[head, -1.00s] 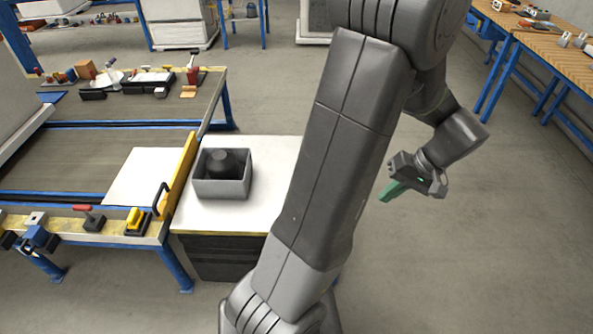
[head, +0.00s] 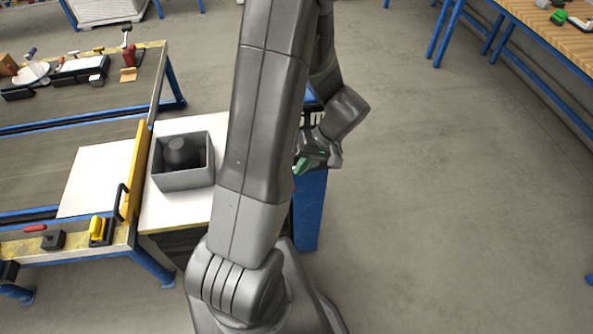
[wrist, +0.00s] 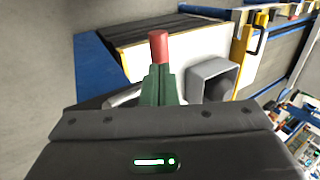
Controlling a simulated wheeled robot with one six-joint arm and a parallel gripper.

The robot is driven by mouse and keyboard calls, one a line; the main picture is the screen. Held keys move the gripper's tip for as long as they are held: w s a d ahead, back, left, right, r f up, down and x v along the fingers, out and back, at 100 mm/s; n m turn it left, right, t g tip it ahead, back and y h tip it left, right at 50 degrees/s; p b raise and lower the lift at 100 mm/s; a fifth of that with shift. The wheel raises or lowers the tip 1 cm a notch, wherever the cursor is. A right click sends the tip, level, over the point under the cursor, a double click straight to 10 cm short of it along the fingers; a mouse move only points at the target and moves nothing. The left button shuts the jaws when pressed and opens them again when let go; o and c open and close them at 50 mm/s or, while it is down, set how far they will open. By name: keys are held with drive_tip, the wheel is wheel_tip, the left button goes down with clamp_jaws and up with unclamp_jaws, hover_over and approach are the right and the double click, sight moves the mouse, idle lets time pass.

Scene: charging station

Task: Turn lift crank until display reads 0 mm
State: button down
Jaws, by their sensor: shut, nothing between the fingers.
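My gripper (head: 302,167) is shut, its green fingers pointing down and left beside a blue post (head: 309,212) right of the white-topped cabinet. In the wrist view, the fingers of my gripper (wrist: 161,72) are together, with a red cylindrical knob (wrist: 159,47) showing just past their tips. It looks like the crank's handle; whether the fingers touch it I cannot tell. A pale curved piece (wrist: 122,98) shows left of the fingers, partly hidden. The crank's arm is not clearly visible, and no millimetre display can be read in either view.
A grey open box (head: 186,183) with a dark round thing inside stands on the white-topped cabinet (head: 160,212). A workbench (head: 100,160) with a yellow rail (head: 137,170) lies left. The floor at right is clear up to a wooden-topped bench (head: 545,45).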

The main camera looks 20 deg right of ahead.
drive_tip(key=x, duration=0.3)
drive_tip(key=shift+f, duration=0.1)
idle(0.3)
drive_tip(key=shift+a+f+b, duration=0.3)
drive_tip(key=shift+f+b, duration=0.4)
drive_tip(key=shift+b, duration=0.45)
